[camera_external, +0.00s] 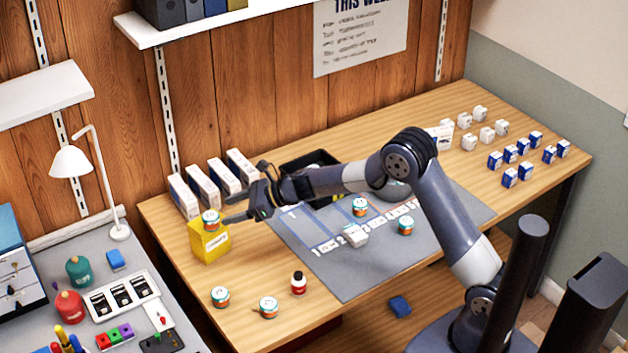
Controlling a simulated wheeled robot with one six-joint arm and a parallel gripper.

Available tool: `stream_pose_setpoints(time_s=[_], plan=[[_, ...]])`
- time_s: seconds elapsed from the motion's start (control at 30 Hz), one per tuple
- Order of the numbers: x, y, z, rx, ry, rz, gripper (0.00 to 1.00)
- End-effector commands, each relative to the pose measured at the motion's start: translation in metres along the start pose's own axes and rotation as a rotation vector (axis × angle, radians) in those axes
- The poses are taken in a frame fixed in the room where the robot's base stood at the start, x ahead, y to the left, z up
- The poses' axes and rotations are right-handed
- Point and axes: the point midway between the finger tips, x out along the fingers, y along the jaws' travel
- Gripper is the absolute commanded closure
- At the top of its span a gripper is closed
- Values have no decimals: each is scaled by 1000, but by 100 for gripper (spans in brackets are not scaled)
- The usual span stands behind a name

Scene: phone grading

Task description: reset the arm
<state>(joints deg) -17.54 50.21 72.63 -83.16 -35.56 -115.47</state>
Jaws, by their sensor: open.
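My arm (408,165) reaches from the lower right across the wooden table to the left. My gripper (238,208) is open, just right of a yellow box (209,243). A small tin (211,220) with an orange and teal label sits on top of the yellow box, close to the fingertips. I cannot tell whether a finger touches it. The fingers look empty. The arm hides part of a black tray (312,160) and part of the grey mat (352,284).
More tins (268,307) and a small dark-red bottle (298,283) stand at the front left. White boxes (213,183) line the back left. On the mat are tins (405,225) and a white item (355,236). Blue-and-white boxes (510,154) and white cubes (487,134) fill the right end.

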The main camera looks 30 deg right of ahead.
Motion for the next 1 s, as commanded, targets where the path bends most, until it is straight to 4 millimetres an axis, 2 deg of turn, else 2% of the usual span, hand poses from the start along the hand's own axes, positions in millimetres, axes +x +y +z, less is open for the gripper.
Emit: stream_pose_setpoints(time_s=[0.2, 0.47, 0.7, 1.0], plan=[[35, 0, 1, 0, 1, 1, 37], [71, 0, -3, 0, 0, 0, 37], [61, 0, 15, 0, -1, -1, 37], [60, 0, 19, 0, 0, 0, 37]])
